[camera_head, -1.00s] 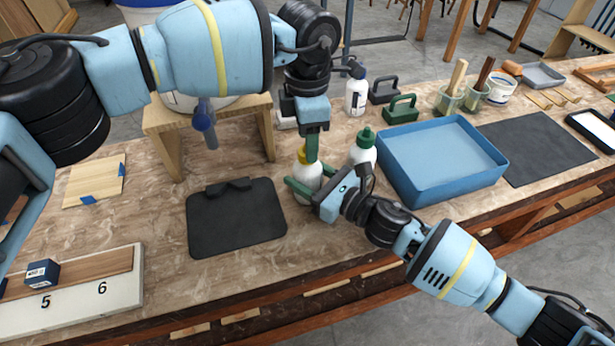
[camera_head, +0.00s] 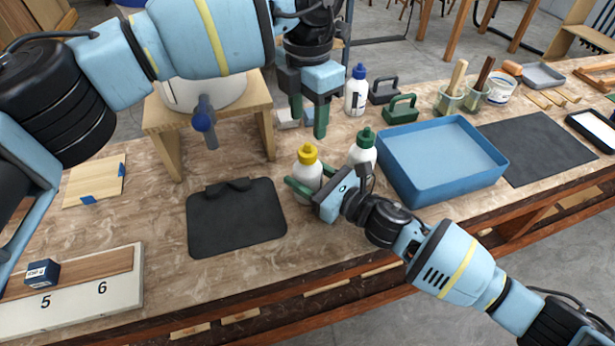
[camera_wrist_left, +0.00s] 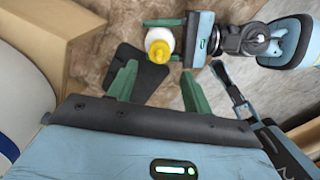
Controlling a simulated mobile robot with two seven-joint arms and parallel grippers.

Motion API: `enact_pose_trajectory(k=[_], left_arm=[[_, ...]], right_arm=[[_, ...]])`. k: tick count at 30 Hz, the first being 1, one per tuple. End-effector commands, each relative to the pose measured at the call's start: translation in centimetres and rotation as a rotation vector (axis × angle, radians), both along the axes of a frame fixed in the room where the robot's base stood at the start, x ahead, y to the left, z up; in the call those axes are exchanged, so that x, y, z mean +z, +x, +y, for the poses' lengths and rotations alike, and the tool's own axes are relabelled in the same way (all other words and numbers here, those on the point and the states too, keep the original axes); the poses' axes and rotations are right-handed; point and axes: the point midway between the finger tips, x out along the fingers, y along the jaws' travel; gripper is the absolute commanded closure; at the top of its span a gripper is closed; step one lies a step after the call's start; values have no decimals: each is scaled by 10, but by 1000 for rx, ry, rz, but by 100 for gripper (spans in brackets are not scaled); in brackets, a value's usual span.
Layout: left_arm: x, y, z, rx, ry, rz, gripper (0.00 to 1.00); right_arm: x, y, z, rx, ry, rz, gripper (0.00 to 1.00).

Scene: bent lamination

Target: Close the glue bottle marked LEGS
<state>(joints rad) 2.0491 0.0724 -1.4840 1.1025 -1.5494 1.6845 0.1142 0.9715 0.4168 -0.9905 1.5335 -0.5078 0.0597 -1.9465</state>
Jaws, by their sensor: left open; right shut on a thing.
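A white glue bottle with a yellow cap (camera_head: 307,163) stands upright on the bench, its cap on top. My right gripper (camera_head: 309,187) is shut around the body of this bottle from the right. My left gripper (camera_head: 308,115) is open and empty, raised above and behind the bottle. In the left wrist view the yellow-capped bottle (camera_wrist_left: 160,44) lies beyond the two spread green fingers of the left gripper (camera_wrist_left: 160,88). No LEGS marking is readable on the bottle. A green-capped bottle (camera_head: 363,149) stands just right of it, and a blue-capped bottle (camera_head: 356,92) stands farther back.
A blue tray (camera_head: 440,202) stands to the right of the bottles. A black mat (camera_head: 236,225) lies to the left. A wooden stand (camera_head: 165,150) stands at back left. Green and dark clamp-like blocks (camera_head: 401,112) sit behind the tray.

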Motion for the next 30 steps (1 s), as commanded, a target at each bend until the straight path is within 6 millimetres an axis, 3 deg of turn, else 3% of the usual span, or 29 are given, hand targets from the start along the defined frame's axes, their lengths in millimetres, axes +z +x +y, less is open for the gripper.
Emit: enact_pose_trajectory(k=[16,30], left_arm=[[0,0,1,58,0,1,50],[-60,0,0,56,0,3,50]], right_arm=[[0,0,0,0,-1,1,100],[0,0,0,0,0,0,100]])
